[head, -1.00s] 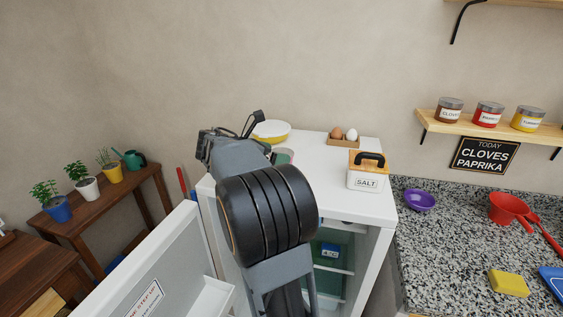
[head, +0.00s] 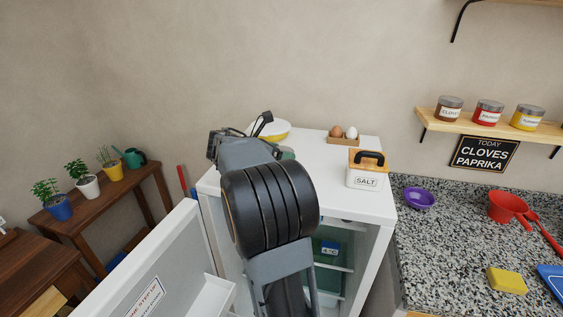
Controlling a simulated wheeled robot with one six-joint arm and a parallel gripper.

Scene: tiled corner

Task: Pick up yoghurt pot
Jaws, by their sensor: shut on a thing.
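My arm reaches over the top of the white fridge and hides much of it. My gripper (head: 262,122) shows only in part behind my wrist, at the back left of the fridge top. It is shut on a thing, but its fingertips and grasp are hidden. A small greenish piece (head: 288,153) shows just right of my wrist, mostly covered by my arm. It appears to be the yoghurt pot; its label and shape cannot be made out.
A yellow and white bowl (head: 275,131) stands behind my wrist. An egg holder (head: 344,141) and salt box (head: 362,182) stand right on the fridge top (head: 333,200). The fridge door (head: 165,262) is open at left. A speckled counter (head: 440,240) lies right.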

